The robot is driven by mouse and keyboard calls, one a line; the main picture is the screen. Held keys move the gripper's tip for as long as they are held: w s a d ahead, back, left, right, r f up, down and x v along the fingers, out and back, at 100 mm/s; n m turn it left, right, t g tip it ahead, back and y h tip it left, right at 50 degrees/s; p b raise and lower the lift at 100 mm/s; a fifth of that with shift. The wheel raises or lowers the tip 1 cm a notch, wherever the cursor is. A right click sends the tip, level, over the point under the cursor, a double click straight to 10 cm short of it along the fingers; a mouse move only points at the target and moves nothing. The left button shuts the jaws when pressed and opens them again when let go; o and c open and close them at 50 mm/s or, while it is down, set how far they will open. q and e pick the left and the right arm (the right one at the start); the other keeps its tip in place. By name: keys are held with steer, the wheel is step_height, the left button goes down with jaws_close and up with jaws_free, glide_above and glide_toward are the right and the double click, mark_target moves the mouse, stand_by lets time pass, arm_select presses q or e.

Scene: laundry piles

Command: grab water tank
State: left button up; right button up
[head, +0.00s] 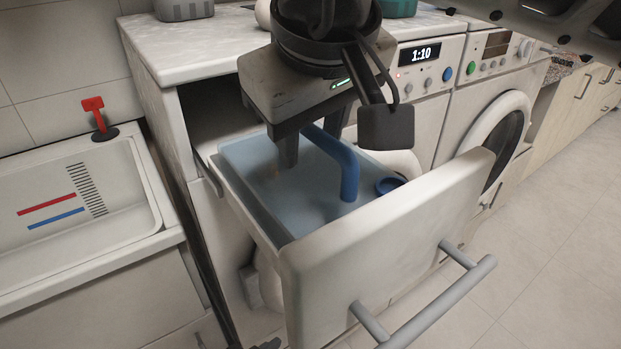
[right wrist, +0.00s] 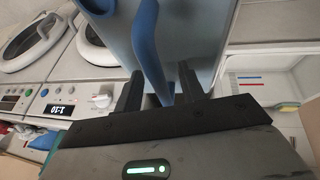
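The water tank (head: 262,176) is a translucent light-blue box lying in the pulled-out white drawer (head: 385,235). Its blue handle (head: 345,168) arches over the top, with a small round blue cap (head: 389,186) near it. My right gripper (head: 312,145) points down over the tank, and its fingers stand on either side of the handle's far end. In the right wrist view the handle (right wrist: 152,52) runs between the two open fingers (right wrist: 160,90), with gaps visible at both sides. Part of the handle is hidden behind the gripper. My left gripper is not in view.
The drawer front carries a grey bar handle (head: 440,300). A marble countertop (head: 180,50) lies behind, and washing machines (head: 490,90) stand at the right. The floor at right (head: 560,260) is clear.

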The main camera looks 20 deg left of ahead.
jaws_close()
stand_by(1.4)
